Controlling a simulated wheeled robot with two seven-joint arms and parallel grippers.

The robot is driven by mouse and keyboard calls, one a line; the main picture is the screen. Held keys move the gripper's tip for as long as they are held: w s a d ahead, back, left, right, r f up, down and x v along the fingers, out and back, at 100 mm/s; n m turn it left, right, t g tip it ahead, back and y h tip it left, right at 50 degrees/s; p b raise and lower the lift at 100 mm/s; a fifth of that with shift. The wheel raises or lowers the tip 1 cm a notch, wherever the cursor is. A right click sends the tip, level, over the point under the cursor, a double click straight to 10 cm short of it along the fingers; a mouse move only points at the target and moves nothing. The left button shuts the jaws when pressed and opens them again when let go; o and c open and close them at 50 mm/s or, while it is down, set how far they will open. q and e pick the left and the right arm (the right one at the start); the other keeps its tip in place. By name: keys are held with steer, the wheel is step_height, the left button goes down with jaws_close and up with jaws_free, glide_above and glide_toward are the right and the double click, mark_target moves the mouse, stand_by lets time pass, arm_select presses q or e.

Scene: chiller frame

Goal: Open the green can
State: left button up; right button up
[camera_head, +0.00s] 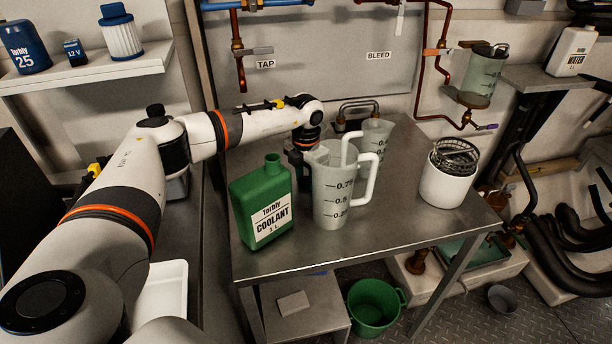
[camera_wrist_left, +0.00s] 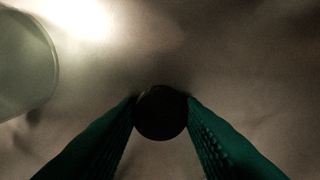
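The green can (camera_head: 263,207), labelled Torbly COOLANT, stands upright on the metal table. Its neck (camera_head: 272,161) shows green at the top, with no dark cap on it. My left gripper (camera_head: 298,160) is just right of and behind the can, partly hidden by the front measuring jug. In the left wrist view, the fingertips (camera_wrist_left: 161,108) are shut on a dark round cap-like piece (camera_wrist_left: 160,115). Blurred, bare table surface shows beyond this piece, and the can is not seen there. My right gripper is not in view.
A measuring jug (camera_head: 331,201) stands right beside the can, with a second jug (camera_head: 377,137) behind it. A white tub with a wire basket (camera_head: 447,186) stands at the table's right. The table's front strip (camera_head: 370,240) is clear. A green bucket (camera_head: 374,303) stands below.

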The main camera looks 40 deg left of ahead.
mark_target(306, 180)
arm_select(q)
steer(key=o, duration=0.4)
steer(key=shift+c, duration=0.2)
step_height(306, 180, up, 12)
steer(key=shift+r+b, duration=0.2)
steer(key=shift+b, duration=0.1)
